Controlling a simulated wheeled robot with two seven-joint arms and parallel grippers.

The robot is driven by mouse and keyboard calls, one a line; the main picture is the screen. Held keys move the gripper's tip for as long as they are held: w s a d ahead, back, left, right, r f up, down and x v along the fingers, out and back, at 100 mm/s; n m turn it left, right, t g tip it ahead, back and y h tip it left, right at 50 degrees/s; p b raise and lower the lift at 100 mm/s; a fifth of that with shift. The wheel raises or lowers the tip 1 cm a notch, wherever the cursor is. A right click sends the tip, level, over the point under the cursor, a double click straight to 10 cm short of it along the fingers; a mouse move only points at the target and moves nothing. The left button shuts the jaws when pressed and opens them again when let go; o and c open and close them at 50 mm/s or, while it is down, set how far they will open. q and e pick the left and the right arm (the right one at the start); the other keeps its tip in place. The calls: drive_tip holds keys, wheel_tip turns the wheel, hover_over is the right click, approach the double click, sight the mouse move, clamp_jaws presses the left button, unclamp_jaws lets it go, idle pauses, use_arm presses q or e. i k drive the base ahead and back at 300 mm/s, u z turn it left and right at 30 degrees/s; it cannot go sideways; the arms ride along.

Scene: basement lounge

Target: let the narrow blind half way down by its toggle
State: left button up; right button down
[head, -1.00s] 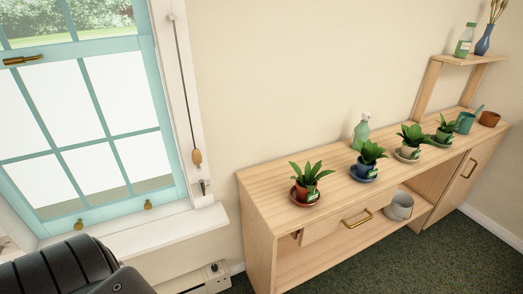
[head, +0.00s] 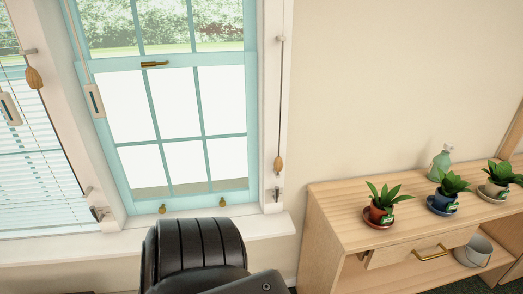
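A wooden toggle (head: 278,164) hangs on a cord down the right jamb of the teal-framed window (head: 153,101), above a small metal fitting (head: 276,192). A second wooden toggle (head: 34,78) hangs at the left, in front of a lowered slatted blind (head: 40,165). Neither gripper is in view.
A black ribbed padded seat back (head: 195,250) stands in front of the white sill (head: 262,228). A wooden sideboard (head: 335,208) with potted plants, a green spray bottle (head: 440,163) and a grey pot (head: 474,250) stands at the right. The wall between window and sideboard is bare.

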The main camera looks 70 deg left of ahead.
sight(278, 165)
drive_tip(key=k, duration=0.35)
drive_tip(key=u, duration=0.8)
drive_tip(key=i, duration=0.5)
